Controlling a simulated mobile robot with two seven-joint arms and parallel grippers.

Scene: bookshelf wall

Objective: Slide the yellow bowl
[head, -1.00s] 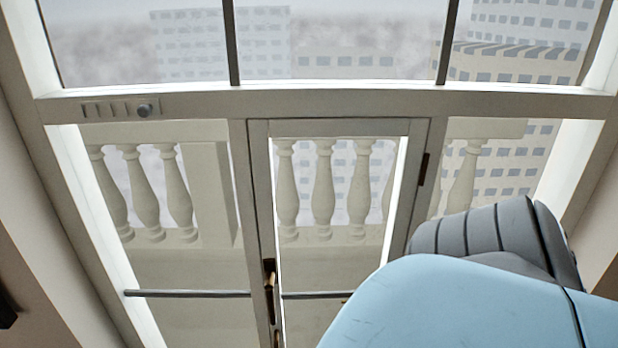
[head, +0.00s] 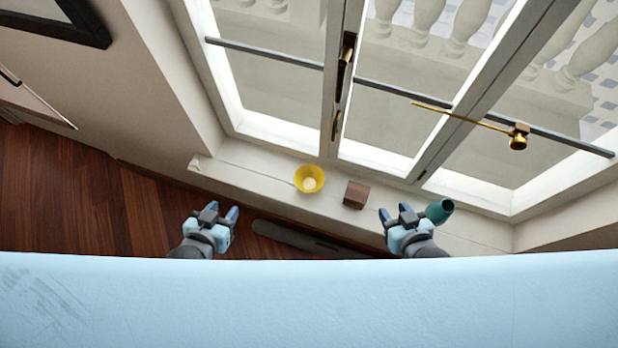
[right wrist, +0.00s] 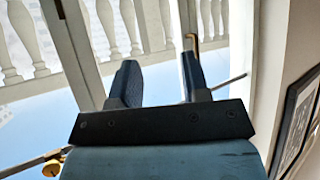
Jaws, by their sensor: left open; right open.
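The yellow bowl (head: 310,179) sits on the white window sill (head: 262,184), in the middle of the head view. My left gripper (head: 213,214) is open and empty, left of the bowl and apart from it, nearer to me. My right gripper (head: 402,215) is open, to the right of the bowl and apart from it. In the right wrist view the two fingers of my right gripper (right wrist: 157,85) stand apart with nothing between them. The bowl does not show in the right wrist view.
A brown block (head: 356,195) stands on the sill right of the bowl. A teal object (head: 439,211) is beside my right gripper. Behind the sill are window frames with a brass handle (head: 347,55). Wooden floor (head: 75,205) lies to the left.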

